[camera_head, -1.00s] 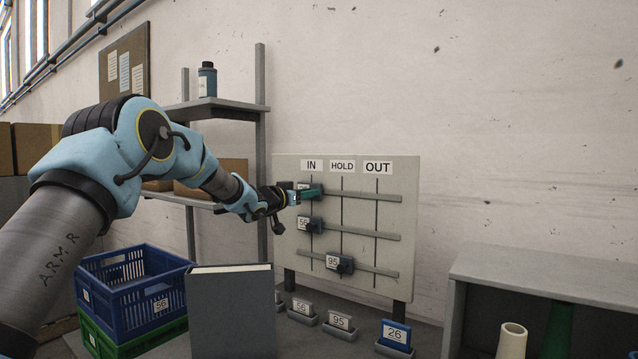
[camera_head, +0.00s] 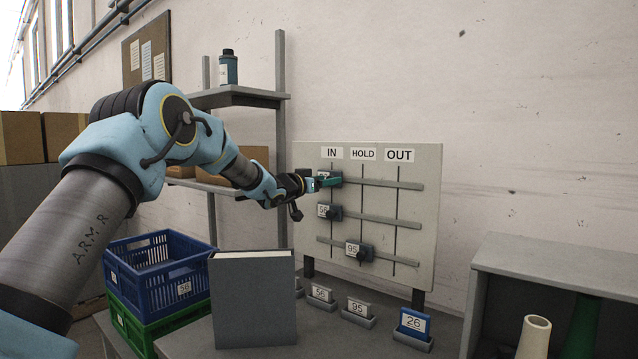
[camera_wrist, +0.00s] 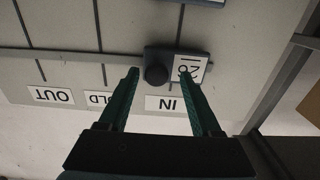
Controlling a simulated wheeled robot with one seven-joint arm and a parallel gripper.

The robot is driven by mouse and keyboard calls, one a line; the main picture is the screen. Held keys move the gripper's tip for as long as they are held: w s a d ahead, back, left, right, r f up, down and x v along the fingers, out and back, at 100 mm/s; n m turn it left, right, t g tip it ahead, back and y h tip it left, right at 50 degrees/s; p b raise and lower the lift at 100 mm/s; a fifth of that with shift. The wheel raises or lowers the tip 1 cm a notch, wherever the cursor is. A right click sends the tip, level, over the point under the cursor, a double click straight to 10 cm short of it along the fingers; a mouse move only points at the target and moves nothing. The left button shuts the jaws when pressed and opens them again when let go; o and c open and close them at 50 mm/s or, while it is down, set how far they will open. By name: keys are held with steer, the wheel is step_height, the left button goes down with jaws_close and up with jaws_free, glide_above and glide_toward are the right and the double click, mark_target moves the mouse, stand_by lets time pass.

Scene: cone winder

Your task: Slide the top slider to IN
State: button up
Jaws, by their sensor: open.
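The pale board (camera_head: 425,235) has three rails under the labels IN, HOLD and OUT. The top slider (camera_head: 322,174) is at the IN line, partly hidden by my gripper (camera_head: 330,182). In the wrist view, upside down, the top slider (camera_wrist: 150,52) has a round dark knob (camera_wrist: 157,75) and a white label reading 26. Its body lies across the IN line, above the IN label (camera_wrist: 168,103). My gripper (camera_wrist: 160,75) is open, its green fingers on either side of the knob with gaps. Whether the tips reach past the knob's face, I cannot tell.
The middle slider (camera_head: 330,212) is at IN; the bottom slider (camera_head: 360,251) is at HOLD. A grey book-like block (camera_head: 253,300), small numbered tags and a blue crate (camera_head: 160,285) stand below. A shelf (camera_head: 238,96) is behind my arm. A grey cabinet (camera_head: 560,262) stands at right.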

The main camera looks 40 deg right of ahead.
steer(key=b+v, duration=0.4)
steer(key=v, duration=0.6)
steer(key=shift+a, duration=0.3)
steer(key=w+a+f+n+t+y, duration=0.1)
steer(key=w+a+f+n+y, duration=0.25)
steer(key=a, duration=0.75)
steer(key=w+a+f+n+t+y, duration=0.15)
steer(key=a+f+y, duration=0.4)
steer(key=a, duration=0.55)
steer(key=w+a+f+n+t+y, duration=0.1)
steer(key=a+f+n+t+y, duration=0.15)
steer(key=a+f, duration=0.55)
steer(key=s+a+f+n+g+y, duration=0.2)
steer(key=s+a, duration=0.2)
steer(key=a, duration=0.4)
steer(key=s+a+f+n+g+y, duration=0.1)
steer(key=s+a+f+n+y, duration=0.2)
steer(key=a, duration=0.6)
steer(key=s+a+f+g, duration=0.2)
steer(key=s+a, duration=0.2)
steer(key=s, duration=0.4)
steer(key=s+a+f+n+g, duration=0.1)
steer(key=s+a+f+g, duration=0.1)
steer(key=s, duration=0.6)
steer(key=shift+a+f+g+y, duration=0.4)
steer(key=shift+a+g, duration=0.1)
steer(key=shift+a, duration=0.5)
